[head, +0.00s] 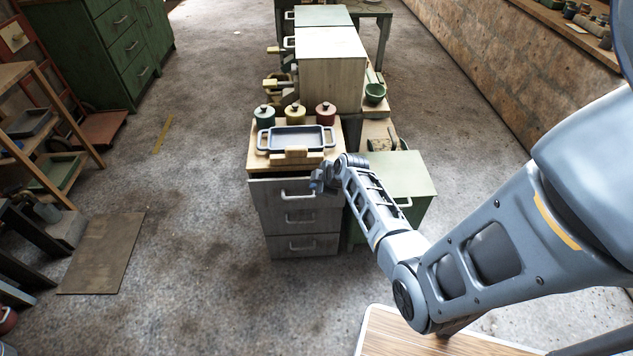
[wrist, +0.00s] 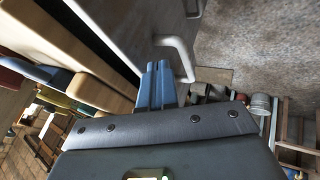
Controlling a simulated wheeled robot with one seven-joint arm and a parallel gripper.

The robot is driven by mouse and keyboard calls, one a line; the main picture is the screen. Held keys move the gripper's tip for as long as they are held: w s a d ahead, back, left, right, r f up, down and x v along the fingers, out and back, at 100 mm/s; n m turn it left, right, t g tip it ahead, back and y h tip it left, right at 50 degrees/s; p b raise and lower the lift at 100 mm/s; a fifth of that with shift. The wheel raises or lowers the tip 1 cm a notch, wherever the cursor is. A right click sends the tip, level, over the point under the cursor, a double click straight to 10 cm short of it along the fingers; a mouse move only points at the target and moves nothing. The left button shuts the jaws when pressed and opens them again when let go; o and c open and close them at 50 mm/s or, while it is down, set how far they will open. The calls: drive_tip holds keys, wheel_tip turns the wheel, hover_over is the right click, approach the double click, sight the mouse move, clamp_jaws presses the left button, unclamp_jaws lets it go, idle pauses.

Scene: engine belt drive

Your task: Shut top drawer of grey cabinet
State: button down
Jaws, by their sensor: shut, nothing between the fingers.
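The grey cabinet (head: 301,246) stands in the middle of the head view under a wooden top. Its top drawer (head: 268,203) looks pulled out a little, its front standing out past the two drawers below. The drawer has a pale bar handle (head: 298,194). My gripper (head: 318,183) is at the right part of the drawer front. In the wrist view my gripper's blue fingers (wrist: 158,84) are together and empty, close beside the handle (wrist: 182,58) and near the grey front (wrist: 125,22). I cannot tell whether they touch it.
A dark tray (head: 297,138) and lidded pots (head: 295,114) stand on the cabinet's top. A green cabinet (head: 408,175) adjoins on the right. A wooden-topped surface (head: 400,335) is at the lower front. The floor left of the cabinet is open.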

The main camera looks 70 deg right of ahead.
drive_tip(key=shift+w+d, duration=0.15)
drive_tip(key=shift+d, duration=0.2)
drive_tip(key=d+b, duration=0.1)
drive_tip(key=w+d+b, duration=0.1)
drive_tip(key=d, duration=0.1)
drive_tip(key=shift+f+b, duration=0.2)
drive_tip(key=shift+b, duration=0.1)
drive_tip(key=shift+w+r, duration=0.1)
drive_tip(key=shift+r, duration=0.15)
drive_tip(key=shift+d, duration=0.1)
